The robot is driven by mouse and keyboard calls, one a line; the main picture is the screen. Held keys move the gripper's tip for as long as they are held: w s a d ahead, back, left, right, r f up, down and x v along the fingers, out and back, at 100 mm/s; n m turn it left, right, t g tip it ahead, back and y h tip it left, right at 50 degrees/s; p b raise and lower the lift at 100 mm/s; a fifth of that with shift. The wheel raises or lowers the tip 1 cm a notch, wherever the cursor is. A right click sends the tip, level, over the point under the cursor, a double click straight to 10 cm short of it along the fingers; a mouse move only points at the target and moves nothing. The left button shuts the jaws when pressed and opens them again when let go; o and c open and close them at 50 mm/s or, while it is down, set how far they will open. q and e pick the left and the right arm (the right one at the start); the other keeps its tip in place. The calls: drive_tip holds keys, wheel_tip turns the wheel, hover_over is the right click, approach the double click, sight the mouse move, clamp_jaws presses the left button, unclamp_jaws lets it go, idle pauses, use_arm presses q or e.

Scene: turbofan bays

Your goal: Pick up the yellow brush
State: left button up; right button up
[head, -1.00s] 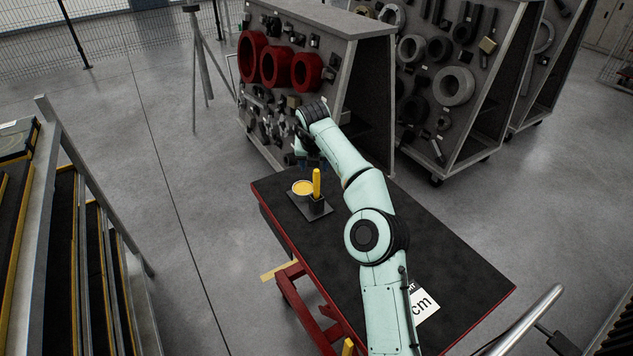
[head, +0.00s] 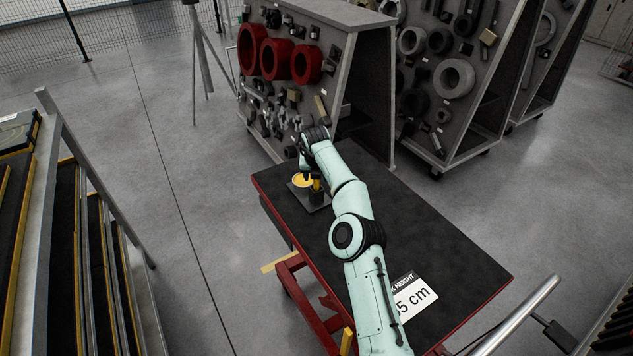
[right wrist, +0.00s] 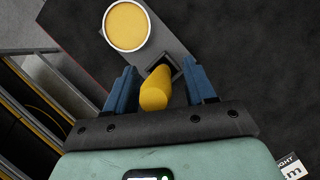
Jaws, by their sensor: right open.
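The yellow brush (right wrist: 156,90) stands in a dark square holder (head: 315,197) on a small grey plate on the table. In the right wrist view its yellow handle lies between the two blue fingers of my right gripper (right wrist: 162,90). The fingers are open, with a gap on each side of the handle. In the head view my right gripper (head: 308,168) is at the brush and hides much of it. A round pot of yellow (right wrist: 127,26) sits on the same plate, next to the holder. My left gripper is not in view.
The dark table top (head: 430,250) with red edges is mostly clear; a white sign (head: 412,298) stands or lies near its front right. A tool rack with red rings (head: 306,65) stands just behind the table. A shelf unit (head: 50,190) is at the left.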

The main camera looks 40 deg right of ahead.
drive_tip(key=shift+w+f, duration=0.15)
drive_tip(key=shift+f, duration=0.05)
clamp_jaws()
drive_tip(key=shift+r, duration=0.15)
